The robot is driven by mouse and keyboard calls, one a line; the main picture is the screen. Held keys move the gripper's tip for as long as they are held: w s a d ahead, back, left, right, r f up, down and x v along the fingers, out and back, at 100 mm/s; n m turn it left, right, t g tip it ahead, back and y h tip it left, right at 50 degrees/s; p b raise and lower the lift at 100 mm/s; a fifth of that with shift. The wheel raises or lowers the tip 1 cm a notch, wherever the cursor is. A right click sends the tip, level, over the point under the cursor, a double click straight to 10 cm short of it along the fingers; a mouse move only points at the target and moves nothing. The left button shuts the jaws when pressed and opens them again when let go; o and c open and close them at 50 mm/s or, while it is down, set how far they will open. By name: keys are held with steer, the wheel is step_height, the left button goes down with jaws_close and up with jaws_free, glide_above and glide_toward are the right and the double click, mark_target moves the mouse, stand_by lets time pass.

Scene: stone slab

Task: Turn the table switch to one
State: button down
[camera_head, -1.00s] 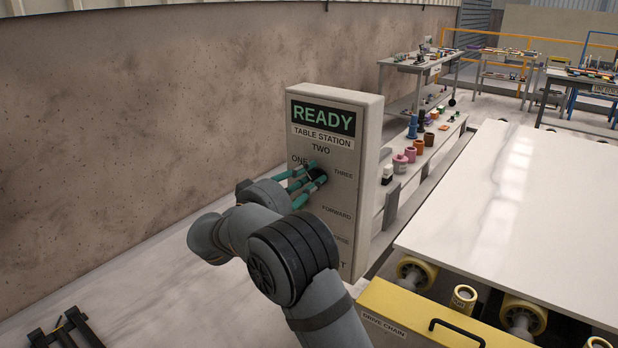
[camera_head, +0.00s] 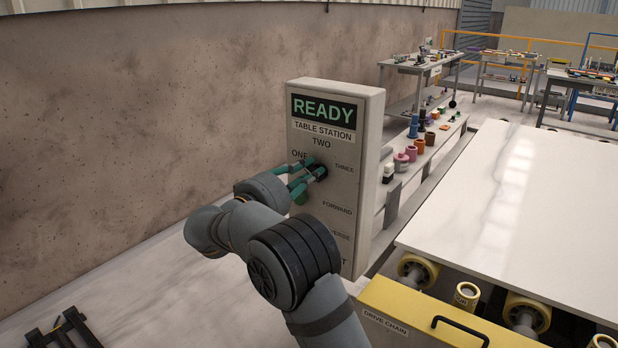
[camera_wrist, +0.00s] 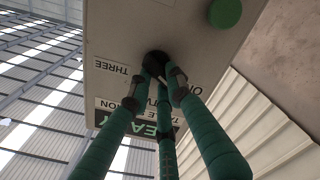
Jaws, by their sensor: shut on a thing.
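The table station panel (camera_head: 299,220) is a pale upright box with a "READY" display. Its black switch knob (camera_head: 319,172) sits below "TWO", between "ONE" on the left and "THREE" on the right. My gripper (camera_head: 314,170) has green fingers and is shut on the knob, partly covering it. In the wrist view the panel appears upside down, with the fingertips (camera_wrist: 161,78) gathered around the dark knob (camera_wrist: 155,60). I cannot tell which label the knob points at.
A green round button (camera_wrist: 226,12) is on the panel in the wrist view. A large pale slab (camera_head: 520,200) lies on rollers at right, behind a yellow drive chain cover (camera_head: 420,318). A brown wall (camera_head: 150,110) stands at left.

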steer(key=c, duration=1.6)
jaws_free()
steer(key=v, duration=1.2)
steer(key=shift+f, duration=0.1)
